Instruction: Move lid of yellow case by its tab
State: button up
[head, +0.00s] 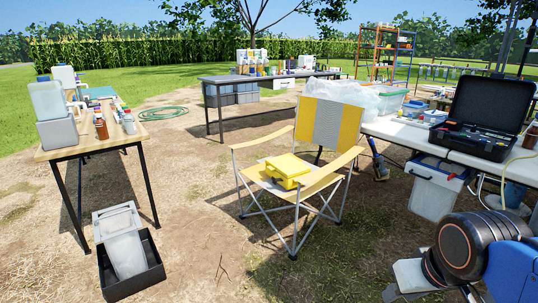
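The yellow case (287,166) lies on the seat of the folding chair (325,122), near the middle of the head view. Its broad top looks flat and closed down. A yellow part sticks out low at its front right; I cannot tell whether this is the tab. The seam between lid and body is too small to make out. My arm shows at the lower right, well apart from the case.
The chair's armrests flank the case. A wooden table (88,137) with bottles stands left, above a black tray (133,273) on the ground. A white table (400,131) with an open black case (487,112) stands right. Bare ground lies before the chair.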

aim_at(289, 166)
jog(key=i+l+u, duration=0.25)
jog(key=i, duration=0.2)
jog(key=i+l+u, duration=0.1)
jog(key=i+u, duration=0.15)
jog(key=i, duration=0.2)
jog(key=i+l+u, duration=0.95)
jog(key=l, duration=0.2)
jog(key=i+l+u, duration=0.2)
jog(key=l, duration=0.15)
jog(key=l+u, duration=0.25)
jog(key=l, duration=0.15)
jog(key=i+l+u, duration=0.2)
jog(key=l, duration=0.25)
